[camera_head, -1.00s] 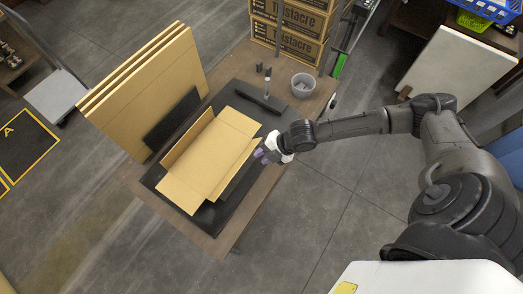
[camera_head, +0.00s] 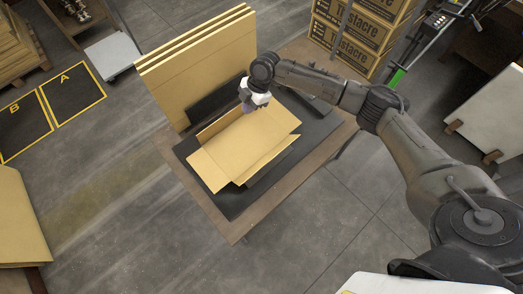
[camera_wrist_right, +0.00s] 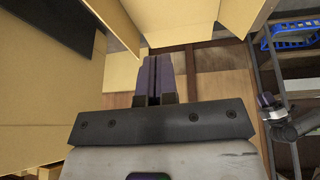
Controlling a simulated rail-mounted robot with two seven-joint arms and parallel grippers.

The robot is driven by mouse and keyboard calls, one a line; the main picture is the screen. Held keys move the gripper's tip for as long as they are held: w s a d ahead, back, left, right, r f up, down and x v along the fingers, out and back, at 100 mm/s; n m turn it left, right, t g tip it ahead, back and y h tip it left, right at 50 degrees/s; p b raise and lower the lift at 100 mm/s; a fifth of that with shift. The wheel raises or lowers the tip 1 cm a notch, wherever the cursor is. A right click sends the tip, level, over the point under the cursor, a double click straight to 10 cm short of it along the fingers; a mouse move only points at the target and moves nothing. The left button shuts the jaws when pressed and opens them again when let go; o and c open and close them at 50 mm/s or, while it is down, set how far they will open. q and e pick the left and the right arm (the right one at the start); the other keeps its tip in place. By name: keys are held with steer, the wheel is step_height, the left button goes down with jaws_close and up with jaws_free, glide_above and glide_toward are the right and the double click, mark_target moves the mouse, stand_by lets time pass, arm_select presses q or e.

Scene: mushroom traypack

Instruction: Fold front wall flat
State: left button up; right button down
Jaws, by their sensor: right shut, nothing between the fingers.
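A tan cardboard tray blank (camera_head: 245,145), partly folded, lies on a dark mat (camera_head: 226,205) on the table. Its long back-left wall stands up, and an end flap (camera_head: 209,172) at the near left slopes outward. The long right-hand side has a dark gap beside it. My right gripper (camera_head: 246,108) is at the tray's far end, over the top of the back-left wall. Its purple fingers (camera_wrist_right: 154,78) are together and empty in the wrist view, with cardboard panels (camera_wrist_right: 160,20) ahead and beside. Whether they touch the card cannot be told. My left gripper is out of view.
Several large flat cardboard sheets (camera_head: 195,65) stand upright behind the mat, with a dark block (camera_head: 214,100) before them. Printed boxes (camera_head: 360,40) are stacked beyond the table (camera_head: 235,231). The mat's near end is bare. Floor is open in front.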

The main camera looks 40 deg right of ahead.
steer(key=s+d+n+g, duration=0.1)
steer(key=s+g, duration=0.3)
steer(key=s, duration=0.1)
glide_toward(269, 159)
step_height(269, 159, down, 3)
steer(key=w+a, duration=0.2)
steer(key=shift+s+a+f+n+g+h+p, duration=0.1)
steer(key=shift+s+f+n+g+h+p, duration=0.15)
steer(key=shift+s+f, duration=0.25)
steer(key=shift+s+f+n+g+h+p, duration=0.15)
steer(key=shift+s+f+p, duration=0.25)
steer(key=shift+s, duration=0.25)
steer(key=shift+s+f, duration=0.45)
steer(key=shift+a, duration=0.1)
